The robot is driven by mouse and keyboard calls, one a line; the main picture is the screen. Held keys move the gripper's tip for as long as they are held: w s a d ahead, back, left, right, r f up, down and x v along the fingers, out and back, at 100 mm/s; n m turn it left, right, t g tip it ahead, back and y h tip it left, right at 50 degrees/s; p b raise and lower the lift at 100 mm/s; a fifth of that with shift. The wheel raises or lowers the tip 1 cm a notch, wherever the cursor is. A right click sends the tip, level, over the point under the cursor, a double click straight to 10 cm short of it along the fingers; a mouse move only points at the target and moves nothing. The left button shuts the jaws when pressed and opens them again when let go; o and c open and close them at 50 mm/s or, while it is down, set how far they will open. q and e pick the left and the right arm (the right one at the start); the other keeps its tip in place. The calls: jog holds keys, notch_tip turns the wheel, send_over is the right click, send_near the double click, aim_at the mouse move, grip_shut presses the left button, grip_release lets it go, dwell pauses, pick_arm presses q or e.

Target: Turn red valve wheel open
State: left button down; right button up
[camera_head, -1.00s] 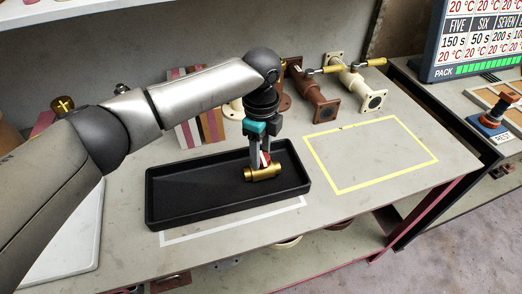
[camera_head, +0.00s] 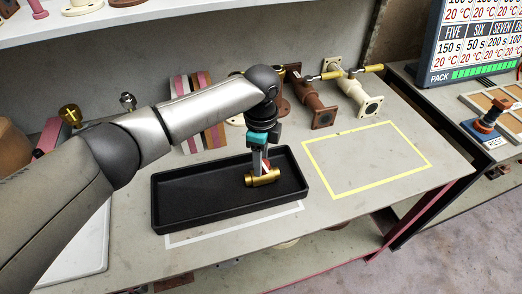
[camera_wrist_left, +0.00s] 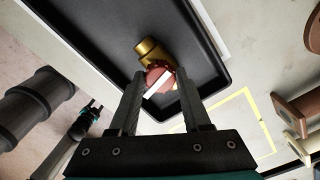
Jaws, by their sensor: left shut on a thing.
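A brass valve (camera_head: 262,178) lies inside the black tray (camera_head: 165,215), toward its right end. Its red wheel (camera_wrist_left: 158,76), with a white stripe across it, faces my left gripper in the left wrist view. My left gripper (camera_head: 265,165) points down into the tray and is shut on the red wheel, its fingers on either side. In the head view the fingers mostly hide the wheel. What looks like my right gripper (camera_wrist_left: 93,106) is small at the left of the left wrist view; its jaws are too small to judge.
A yellow outlined rectangle (camera_head: 315,180) on the bench right of the tray is empty. Flanged brown (camera_head: 322,114) and cream (camera_head: 367,106) pipes stand behind it. A striped block (camera_head: 182,95) stands behind the tray. A shelf (camera_head: 150,30) runs above the back.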

pick_arm(q)
jog(key=n+p, duration=0.2)
jog(key=p, duration=0.1)
jog(key=n+p, duration=0.3)
jog(key=shift+s+r+n, duration=0.15)
jog(key=shift+r+n, duration=0.05)
jog(key=shift+n, duration=0.1)
jog(key=shift+n+p, duration=0.9)
jog(key=shift+p, duration=0.05)
jog(key=n+p, duration=0.2)
jog(key=n, duration=0.1)
jog(key=shift+f+n, duration=0.1)
jog(key=shift+n, duration=0.2)
jog(key=shift+d+f+n+p, duration=0.1)
jog(key=shift+n+p, duration=1.05)
jog(key=shift+n, duration=1.05)
jog(key=shift+c, duration=1.8)
grip_release()
